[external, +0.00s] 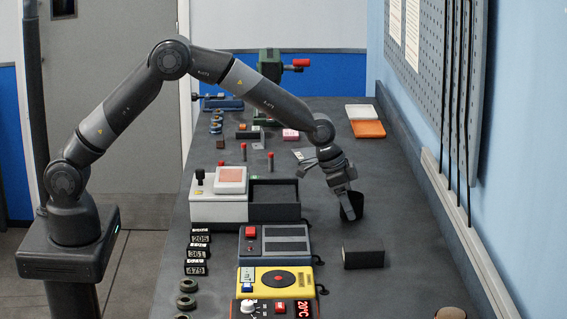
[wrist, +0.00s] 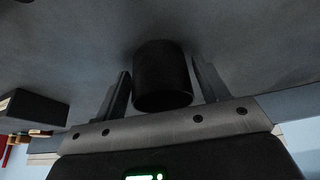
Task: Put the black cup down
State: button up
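The black cup (external: 352,207) is at the end of my gripper (external: 346,187), over the right side of the bench in the external view. It leans slightly, in line with the gripper. I cannot tell whether its base touches the bench.
A black block (external: 363,253) lies on the bench (external: 400,215) nearer the camera. A black tray (external: 274,213) and a white device (external: 217,207) stand to the left. An orange tray (external: 368,129) lies farther back. Bench around the cup is clear.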

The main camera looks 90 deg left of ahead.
jog(key=shift+o, duration=0.6)
jog(key=shift+r, duration=0.1)
jog(key=shift+r, duration=0.2)
jog(key=s+r, duration=1.4)
jog(key=r, duration=0.4)
jog(key=s+r, duration=0.3)
jog(key=s, duration=0.8)
jog(key=s+r, duration=0.3)
jog(key=s, duration=0.8)
jog(key=s+f+n+t, duration=0.1)
jog(key=s+f, duration=0.3)
jog(key=s, duration=0.9)
jog(key=shift+y, duration=0.4)
